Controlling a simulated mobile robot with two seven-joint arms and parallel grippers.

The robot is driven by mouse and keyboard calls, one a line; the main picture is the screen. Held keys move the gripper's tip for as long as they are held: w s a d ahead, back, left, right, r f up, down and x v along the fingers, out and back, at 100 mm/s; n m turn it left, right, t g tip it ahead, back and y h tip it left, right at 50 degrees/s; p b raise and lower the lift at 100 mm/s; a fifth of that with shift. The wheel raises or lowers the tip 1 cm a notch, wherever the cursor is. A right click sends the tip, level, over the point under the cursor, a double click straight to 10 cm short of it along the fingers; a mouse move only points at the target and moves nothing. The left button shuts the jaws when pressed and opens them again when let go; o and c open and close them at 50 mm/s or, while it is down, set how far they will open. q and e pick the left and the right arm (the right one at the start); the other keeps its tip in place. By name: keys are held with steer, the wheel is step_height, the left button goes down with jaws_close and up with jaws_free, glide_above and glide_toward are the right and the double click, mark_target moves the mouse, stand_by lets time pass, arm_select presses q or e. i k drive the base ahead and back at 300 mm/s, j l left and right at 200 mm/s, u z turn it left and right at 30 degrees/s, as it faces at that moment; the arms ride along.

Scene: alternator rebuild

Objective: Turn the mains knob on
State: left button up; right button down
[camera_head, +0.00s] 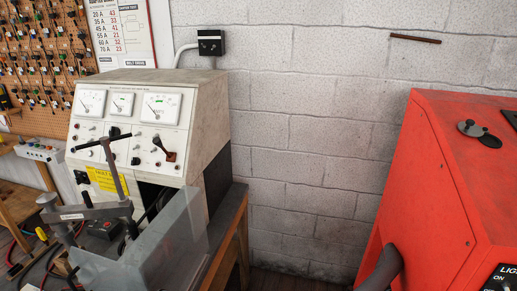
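A beige test bench (190,90) stands at the left against the wall. Its front panel has three white gauges, the largest at the right (160,108). Below them are several small knobs, a larger black knob (115,132) and a dark lever with a brown part (164,147). A black knob or switch (81,177) sits beside a yellow label (108,180). The lettering is too small to read, so I cannot tell which knob is the mains knob or its setting. Neither of my grippers is in view.
A grey clamp with a T-handle (95,212) and a clear guard (165,250) stand before the panel. A red cabinet (440,190) fills the right side. A black wall box (210,42) hangs above the bench. Between bench and cabinet is a gap.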

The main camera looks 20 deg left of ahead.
mark_target(80, 179)
steer(key=u, duration=1.85)
steer(key=j+z, duration=0.15)
steer(key=j, duration=1.55)
steer(key=i+j, duration=0.15)
steer(key=j, duration=0.2)
steer(key=i+j+z, duration=0.15)
steer(key=j, duration=0.15)
steer(key=i+j, duration=0.1)
steer(key=j, duration=0.25)
steer(key=i+j+z, duration=0.1)
steer(key=j, duration=0.2)
steer(key=i+j, duration=0.2)
steer(key=j, duration=0.15)
steer(key=i+j+z, duration=0.15)
steer(key=j, duration=0.2)
steer(key=i+j, duration=0.15)
steer(key=j, duration=0.2)
steer(key=i+j+z, duration=0.15)
steer(key=j, duration=0.2)
steer(key=i+j, duration=0.1)
steer(key=j, duration=0.25)
steer(key=z, duration=0.05)
